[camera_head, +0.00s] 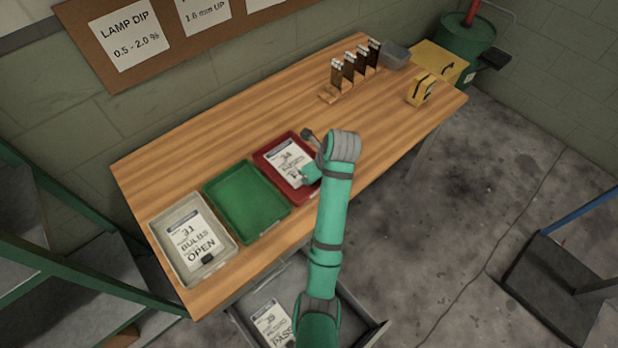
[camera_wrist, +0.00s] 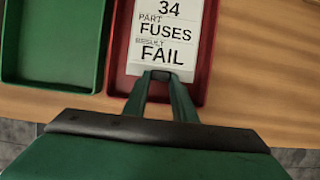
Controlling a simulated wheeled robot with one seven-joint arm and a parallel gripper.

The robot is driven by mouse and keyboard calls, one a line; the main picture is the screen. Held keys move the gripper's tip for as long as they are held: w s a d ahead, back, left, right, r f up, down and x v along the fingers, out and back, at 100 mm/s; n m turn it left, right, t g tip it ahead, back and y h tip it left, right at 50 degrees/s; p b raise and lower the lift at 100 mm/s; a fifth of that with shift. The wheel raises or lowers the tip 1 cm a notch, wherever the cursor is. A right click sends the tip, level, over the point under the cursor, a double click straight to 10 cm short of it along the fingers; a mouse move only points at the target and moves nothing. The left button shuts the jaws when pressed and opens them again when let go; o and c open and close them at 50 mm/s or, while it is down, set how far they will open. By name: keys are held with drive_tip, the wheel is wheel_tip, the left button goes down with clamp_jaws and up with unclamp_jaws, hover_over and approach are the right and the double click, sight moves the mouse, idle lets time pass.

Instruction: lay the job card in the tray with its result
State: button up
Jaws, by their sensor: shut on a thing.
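The job card (camera_wrist: 171,42) reads 34, part FUSES, result FAIL. It lies in or just above the red tray (camera_wrist: 205,62); I cannot tell if it touches the floor of the tray. My gripper (camera_wrist: 160,77) is shut on the black tab at the card's lower edge. In the head view the card (camera_head: 287,162) shows within the red tray (camera_head: 261,161), partly hidden by my arm. The green tray (camera_head: 243,201) beside it is empty. The grey tray (camera_head: 160,237) at the left holds card 31 (camera_head: 188,238), BULBS, OPEN.
An open drawer (camera_head: 235,317) below the table edge holds a card (camera_head: 272,322) reading PASS. A wooden rack (camera_head: 330,97) with several dark upright items, a yellow device (camera_head: 420,90) and a grey box (camera_head: 396,54) stand at the back right. The middle of the table (camera_head: 235,130) is clear.

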drive_tip(key=shift+a+f, duration=0.1)
drive_tip(key=shift+f, duration=0.8)
drive_tip(key=shift+s+f, duration=0.1)
drive_tip(key=shift+f, duration=0.15)
drive_tip(key=shift+s+d, duration=0.1)
drive_tip(key=shift+d, duration=0.1)
drive_tip(key=shift+f, duration=0.1)
drive_tip(key=o, duration=1)
drive_tip(key=shift+o, duration=0.2)
drive_tip(key=shift+a, duration=0.1)
